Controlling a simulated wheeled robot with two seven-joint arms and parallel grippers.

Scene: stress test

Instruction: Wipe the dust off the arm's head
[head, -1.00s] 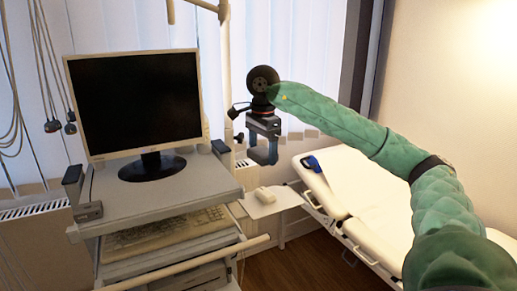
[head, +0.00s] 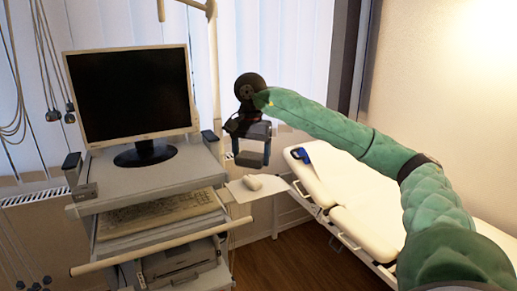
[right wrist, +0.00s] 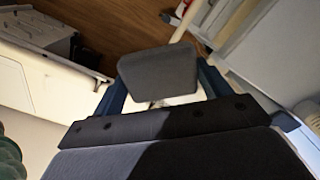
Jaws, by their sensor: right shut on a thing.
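My right gripper (head: 252,155) hangs at the end of my green-sleeved arm, right of the monitor, with its fingers pointing down. In the right wrist view a dark grey, block-like pad (right wrist: 158,73) sits between the blue fingers, and the gripper is shut on it. The pad shows only as a dark shape in the head view. A pale jointed arm on an upright pole (head: 213,60) rises behind the gripper and runs out of the top of the picture. I cannot make out dust or which part is its head. My left gripper is not in view.
A grey cart (head: 150,185) carries a monitor (head: 130,93), with a keyboard (head: 158,214) below. A small side shelf (head: 238,191) holds a pale device (head: 265,183). A white couch (head: 365,228) with a blue item (head: 301,154) stands right. Floor (head: 290,262) shows between cart and couch.

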